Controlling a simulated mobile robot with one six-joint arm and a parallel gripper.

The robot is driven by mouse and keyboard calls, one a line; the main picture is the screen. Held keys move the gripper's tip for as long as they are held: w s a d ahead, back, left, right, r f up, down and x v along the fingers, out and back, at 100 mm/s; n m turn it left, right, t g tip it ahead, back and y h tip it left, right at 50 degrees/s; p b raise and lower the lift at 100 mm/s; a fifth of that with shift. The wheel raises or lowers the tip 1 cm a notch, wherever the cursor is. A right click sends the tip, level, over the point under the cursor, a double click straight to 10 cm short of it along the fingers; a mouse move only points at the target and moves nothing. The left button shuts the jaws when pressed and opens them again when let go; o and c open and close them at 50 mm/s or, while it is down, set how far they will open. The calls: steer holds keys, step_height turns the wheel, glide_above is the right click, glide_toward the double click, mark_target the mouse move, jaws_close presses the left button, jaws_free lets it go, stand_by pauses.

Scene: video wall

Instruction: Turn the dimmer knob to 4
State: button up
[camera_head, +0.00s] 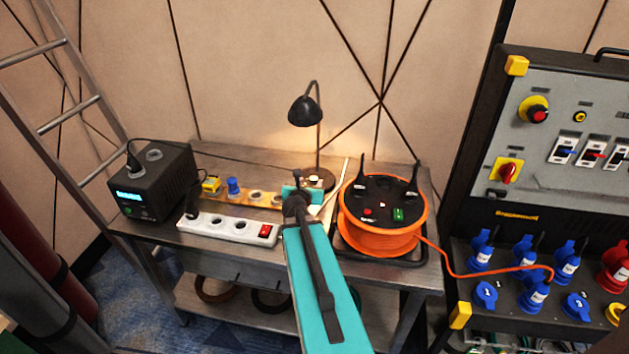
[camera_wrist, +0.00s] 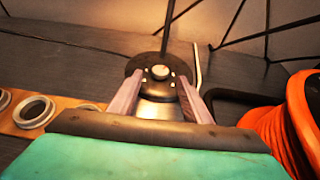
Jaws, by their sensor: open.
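The black desk lamp (camera_head: 305,110) stands at the back of the metal workbench and is lit. Its round dark base (camera_head: 327,181) is partly hidden behind my gripper (camera_head: 302,192) in the head view. In the wrist view the base (camera_wrist: 133,66) carries a small round silver knob (camera_wrist: 160,72) with pale marks around it. My gripper (camera_wrist: 161,78) is open, its two fingers pointing at the base. The knob appears between the fingertips with gaps on both sides. I cannot tell how far it is from them, nor read its setting.
An orange cable reel (camera_head: 380,235) stands close on the right. A white power strip (camera_head: 225,230) and a wooden board with sockets (camera_head: 222,193) lie on the left, beside a black power unit (camera_head: 153,183). A panel rack (camera_head: 560,130) stands at the far right.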

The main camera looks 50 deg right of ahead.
mark_target(313, 178)
steer(key=shift+b+x, duration=0.35)
steer(key=shift+x, duration=2.35)
